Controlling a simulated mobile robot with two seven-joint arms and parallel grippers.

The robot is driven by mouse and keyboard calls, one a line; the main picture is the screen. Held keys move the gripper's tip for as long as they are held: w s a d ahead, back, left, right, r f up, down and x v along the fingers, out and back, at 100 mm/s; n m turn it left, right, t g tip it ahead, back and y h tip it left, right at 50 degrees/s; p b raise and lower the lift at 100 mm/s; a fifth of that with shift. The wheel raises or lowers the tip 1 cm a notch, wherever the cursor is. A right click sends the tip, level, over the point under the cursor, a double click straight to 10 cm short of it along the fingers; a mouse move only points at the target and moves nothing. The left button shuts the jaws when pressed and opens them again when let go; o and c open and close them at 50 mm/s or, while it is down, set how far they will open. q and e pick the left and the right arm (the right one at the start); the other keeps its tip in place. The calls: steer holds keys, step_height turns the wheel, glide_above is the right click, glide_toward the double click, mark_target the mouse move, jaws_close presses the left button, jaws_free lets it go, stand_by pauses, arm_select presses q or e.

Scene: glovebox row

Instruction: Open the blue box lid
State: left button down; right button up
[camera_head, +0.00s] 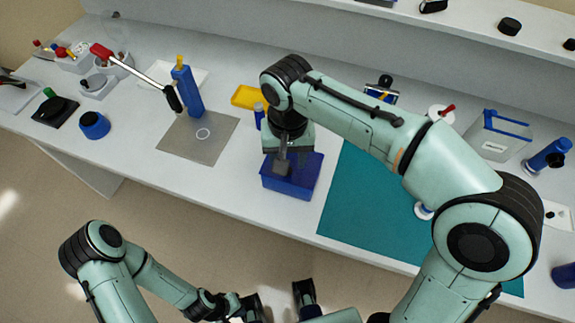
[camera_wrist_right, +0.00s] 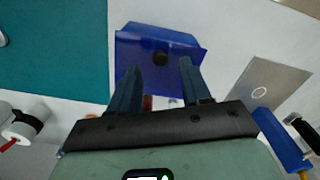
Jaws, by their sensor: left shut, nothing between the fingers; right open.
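The blue box (camera_head: 306,178) stands on the white bench, just left of the teal mat. My left gripper (camera_head: 252,306) is shut and empty, low in the head view, away from the bench.
The teal mat (camera_head: 350,205) lies right of the box. A grey plate (camera_head: 175,145) with a white ring and a blue upright holder (camera_head: 188,92) are to its left. A yellow tray (camera_head: 247,97) and a small blue bottle (camera_head: 259,115) are behind the box.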

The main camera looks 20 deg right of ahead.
mark_target(292, 162)
steer(key=shift+f, duration=1.6)
jaws_close()
steer(key=shift+r, duration=0.1)
